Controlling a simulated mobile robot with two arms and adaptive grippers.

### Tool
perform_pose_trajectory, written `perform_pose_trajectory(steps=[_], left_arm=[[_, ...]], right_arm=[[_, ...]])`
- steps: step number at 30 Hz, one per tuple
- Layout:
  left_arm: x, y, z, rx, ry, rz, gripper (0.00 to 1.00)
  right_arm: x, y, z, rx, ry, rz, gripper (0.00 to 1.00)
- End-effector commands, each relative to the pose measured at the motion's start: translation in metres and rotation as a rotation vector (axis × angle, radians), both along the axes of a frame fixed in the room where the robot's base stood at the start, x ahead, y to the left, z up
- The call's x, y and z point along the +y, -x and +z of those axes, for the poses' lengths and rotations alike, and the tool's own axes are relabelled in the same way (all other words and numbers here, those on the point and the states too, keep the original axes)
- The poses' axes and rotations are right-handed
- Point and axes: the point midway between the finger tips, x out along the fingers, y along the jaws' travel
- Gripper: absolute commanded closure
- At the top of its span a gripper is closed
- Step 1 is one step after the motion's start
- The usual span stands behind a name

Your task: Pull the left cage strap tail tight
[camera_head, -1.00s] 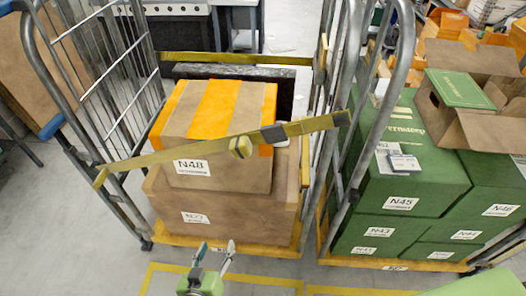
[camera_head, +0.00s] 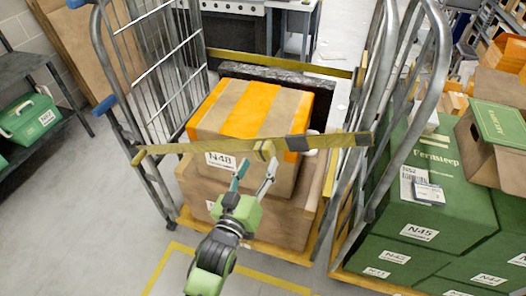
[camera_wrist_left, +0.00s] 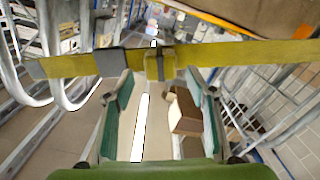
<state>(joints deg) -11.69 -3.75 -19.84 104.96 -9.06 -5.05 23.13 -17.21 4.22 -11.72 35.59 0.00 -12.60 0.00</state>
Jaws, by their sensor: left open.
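The left cage (camera_head: 160,100) holds two stacked brown cartons, the upper (camera_head: 245,115) with orange bands. A yellow strap (camera_head: 190,148) runs across the cage front, past the upper carton, with a grey patch and a dark right end. A short yellow piece at a buckle (camera_head: 264,150) stands out near its middle. My left gripper (camera_head: 254,174) is open and empty, just below and in front of that piece. In the left wrist view, the buckle piece (camera_wrist_left: 160,64) lies beyond and between the open fingertips (camera_wrist_left: 158,88); contact is not visible. My right gripper is out of view.
A second yellow strap (camera_head: 280,60) spans the left cage's back. A shelf with a green case (camera_head: 30,118) stands at left. Floor is clear at front left.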

Motion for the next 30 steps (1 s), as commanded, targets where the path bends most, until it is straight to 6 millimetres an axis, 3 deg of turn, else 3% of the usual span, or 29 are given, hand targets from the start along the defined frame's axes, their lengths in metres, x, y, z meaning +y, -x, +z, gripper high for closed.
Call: perform_pose_trajectory(steps=[3,9,20,26,30], left_arm=[[-0.007,-0.021,0.003,-0.001,0.002,-0.001,0.49],[-0.013,-0.039,0.001,0.000,0.001,0.000,0.49],[-0.014,-0.043,-0.001,0.001,0.001,0.000,0.49],[-0.014,-0.043,-0.001,0.001,0.001,0.000,0.98],[-0.011,-0.043,-0.002,0.002,-0.001,0.000,1.00]], right_arm=[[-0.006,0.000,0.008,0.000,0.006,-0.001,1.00],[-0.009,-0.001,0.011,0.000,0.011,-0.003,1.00],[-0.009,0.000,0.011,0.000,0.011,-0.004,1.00],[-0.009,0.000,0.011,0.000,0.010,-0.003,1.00],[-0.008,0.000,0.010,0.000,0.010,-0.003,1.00]])
